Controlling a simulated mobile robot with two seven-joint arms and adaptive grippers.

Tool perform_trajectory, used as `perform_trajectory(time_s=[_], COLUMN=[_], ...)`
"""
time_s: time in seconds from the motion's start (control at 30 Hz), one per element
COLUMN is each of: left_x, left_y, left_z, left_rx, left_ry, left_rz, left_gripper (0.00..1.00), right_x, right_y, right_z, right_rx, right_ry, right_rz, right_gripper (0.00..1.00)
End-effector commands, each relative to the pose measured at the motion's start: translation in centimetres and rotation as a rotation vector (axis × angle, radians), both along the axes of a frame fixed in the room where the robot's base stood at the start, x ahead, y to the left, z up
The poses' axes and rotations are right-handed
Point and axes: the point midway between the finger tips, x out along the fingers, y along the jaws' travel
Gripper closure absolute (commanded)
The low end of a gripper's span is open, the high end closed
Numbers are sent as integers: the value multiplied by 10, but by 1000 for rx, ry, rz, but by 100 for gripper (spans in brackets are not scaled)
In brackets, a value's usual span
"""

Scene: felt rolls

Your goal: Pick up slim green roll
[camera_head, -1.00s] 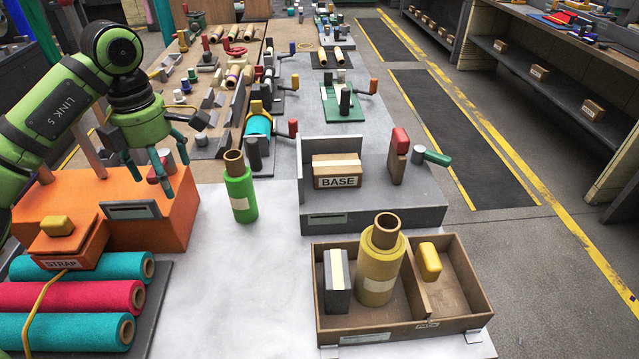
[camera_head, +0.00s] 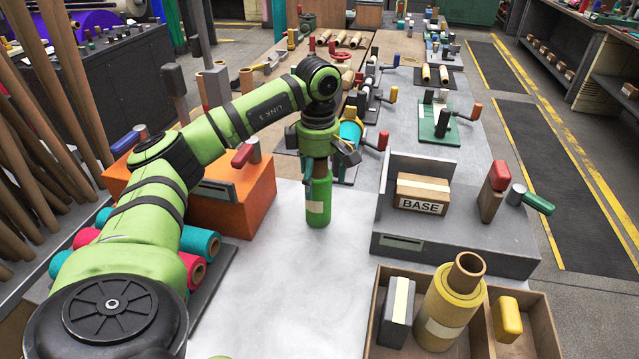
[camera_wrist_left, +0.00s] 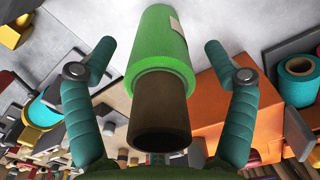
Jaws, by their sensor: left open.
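The slim green roll (camera_head: 318,203) stands upright on the pale table, with a pale label on its side and a brown core at its top. My left gripper (camera_head: 318,160) is above it, pointing down, and covers part of its top in the head view. In the left wrist view the roll (camera_wrist_left: 160,55) lies between the two spread teal fingers of my left gripper (camera_wrist_left: 160,62), with a visible gap on each side. The brown core (camera_wrist_left: 160,120) points toward the wrist camera. My right gripper does not show.
An orange block (camera_head: 235,205) stands left of the roll. A grey fixture with a BASE box (camera_head: 422,192) is to the right. A brown tray (camera_head: 545,335) holding a yellow roll (camera_head: 448,305) is at front right. The table in front of the roll is clear.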

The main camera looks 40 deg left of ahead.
Motion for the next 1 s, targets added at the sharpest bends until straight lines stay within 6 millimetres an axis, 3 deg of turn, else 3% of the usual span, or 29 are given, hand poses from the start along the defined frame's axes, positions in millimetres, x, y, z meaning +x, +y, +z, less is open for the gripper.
perform_trajectory(time_s=[0.3, 0.37, 0.5, 0.83, 1.0], left_x=[0, 0, 0, 0, 1], left_y=[0, 0, 0, 0, 0], left_z=[-9, -8, -8, -7, 12], left_rx=[0, 0, 0, 0, 0], left_ry=[-1, -1, -1, -1, -5], left_rz=[0, 0, 0, 0, 1], left_gripper=[15, 35, 88, 88, 88], right_x=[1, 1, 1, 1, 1], right_y=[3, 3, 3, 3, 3], right_z=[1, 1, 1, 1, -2], right_rx=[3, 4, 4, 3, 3], right_ry=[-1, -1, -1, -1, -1], right_rz=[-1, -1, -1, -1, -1], right_gripper=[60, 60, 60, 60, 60])
